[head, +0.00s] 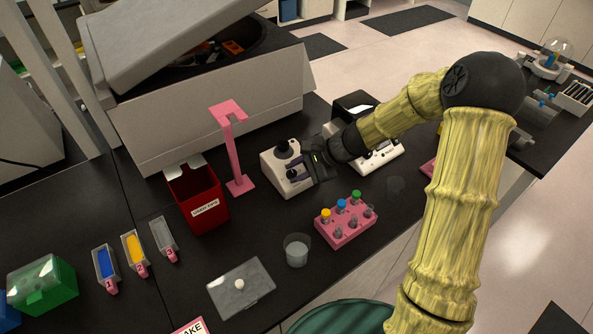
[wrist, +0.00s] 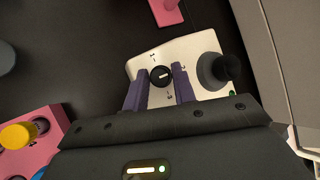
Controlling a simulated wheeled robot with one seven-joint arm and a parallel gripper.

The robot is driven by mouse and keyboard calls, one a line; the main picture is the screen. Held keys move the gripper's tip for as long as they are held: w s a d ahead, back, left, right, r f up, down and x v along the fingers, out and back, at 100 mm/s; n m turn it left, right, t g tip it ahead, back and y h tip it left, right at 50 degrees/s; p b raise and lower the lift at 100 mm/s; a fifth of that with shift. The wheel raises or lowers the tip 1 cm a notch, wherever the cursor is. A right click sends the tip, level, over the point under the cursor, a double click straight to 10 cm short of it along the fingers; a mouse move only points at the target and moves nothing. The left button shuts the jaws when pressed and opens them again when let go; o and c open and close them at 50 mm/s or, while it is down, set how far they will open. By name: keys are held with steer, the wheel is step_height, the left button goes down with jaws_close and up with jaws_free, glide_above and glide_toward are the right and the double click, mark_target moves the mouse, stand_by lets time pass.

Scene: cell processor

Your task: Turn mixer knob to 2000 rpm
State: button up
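The mixer (head: 272,175) is a small white box with a black cup on top, standing on the dark bench. In the wrist view the mixer (wrist: 196,48) shows its black cup (wrist: 218,69) at right and a small green light. Its round black knob (wrist: 160,76) has a white pointer line and small marks around it, too small to read surely. My gripper (head: 292,177) is at the mixer's front. In the wrist view my gripper (wrist: 158,80) is open, with one purple finger on each side of the knob and visible gaps. My gripper mostly hides the knob in the head view.
A pink stand (head: 233,160) and red bin (head: 203,208) stand left of the mixer. A pink vial rack (head: 346,232) and a beaker (head: 296,252) are in front. A white device (head: 385,158) sits behind my arm at right. A large grey machine (head: 220,120) stands behind.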

steer(key=o, duration=0.3)
steer(key=v, duration=1.7)
steer(key=shift+d+r+b, duration=0.15)
steer(key=shift+b, duration=0.25)
